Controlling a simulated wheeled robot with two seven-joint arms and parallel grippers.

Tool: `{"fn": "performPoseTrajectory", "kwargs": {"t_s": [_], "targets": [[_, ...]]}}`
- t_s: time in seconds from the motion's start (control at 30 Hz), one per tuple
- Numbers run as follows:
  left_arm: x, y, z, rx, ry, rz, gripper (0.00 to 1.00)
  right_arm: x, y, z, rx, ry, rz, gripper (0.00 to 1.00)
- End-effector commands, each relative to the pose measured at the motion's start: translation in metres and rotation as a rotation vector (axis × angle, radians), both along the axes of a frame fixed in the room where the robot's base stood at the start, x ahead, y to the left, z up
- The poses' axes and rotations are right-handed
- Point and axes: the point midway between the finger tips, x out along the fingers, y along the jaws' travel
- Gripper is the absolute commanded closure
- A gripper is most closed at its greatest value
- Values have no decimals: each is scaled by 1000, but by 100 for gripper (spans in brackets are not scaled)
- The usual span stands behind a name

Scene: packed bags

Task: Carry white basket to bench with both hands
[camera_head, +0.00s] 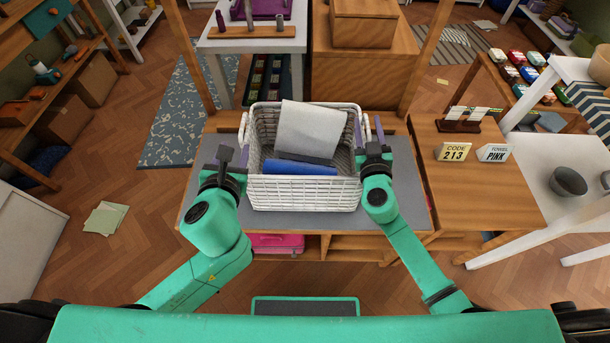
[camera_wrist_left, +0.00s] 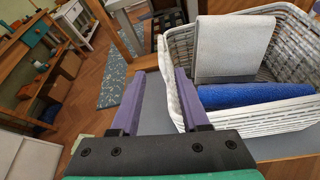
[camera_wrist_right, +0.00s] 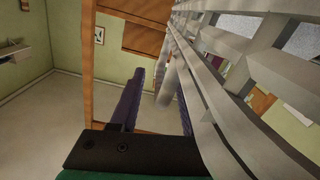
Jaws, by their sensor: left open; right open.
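The white basket (camera_head: 304,193) stands upright on a grey-topped wooden table (camera_head: 399,165) in the head view. It holds a pale grey-white folded item (camera_head: 310,128) and a blue roll (camera_head: 300,168). My left gripper (camera_head: 235,157) is open at the basket's left side; in the left wrist view its purple fingers (camera_wrist_left: 160,95) point at the left handle (camera_wrist_left: 164,72). My right gripper (camera_head: 371,133) is open at the right side; in the right wrist view its fingers (camera_wrist_right: 160,95) flank a white bar, apparently the handle (camera_wrist_right: 168,84). Contact cannot be told. Which surface is the bench is unclear.
A wooden top (camera_head: 480,190) adjoins on the right, with signs "CODE 213" (camera_head: 455,153) and "TOWEL PINK" (camera_head: 493,153). A white table with a grey bowl (camera_head: 568,182) stands farther right. A pink case (camera_head: 275,243) lies below. Floor at the left is mostly clear.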

Motion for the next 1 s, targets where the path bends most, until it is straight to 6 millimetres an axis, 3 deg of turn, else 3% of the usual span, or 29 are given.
{"fn": "performPoseTrajectory", "kwargs": {"t_s": [0.17,0.4,0.5,1.0], "targets": [[0,0,0,0,0,1,55,-31,1,-2,-1,5,3,53],[0,0,0,1,0,0,55,-96,1,-1,-1,4,4,53],[0,0,0,1,0,0,55,-112,1,-1,-2,2,2,53],[0,0,0,1,0,1,55,-119,1,0,0,-1,0,53]]}}
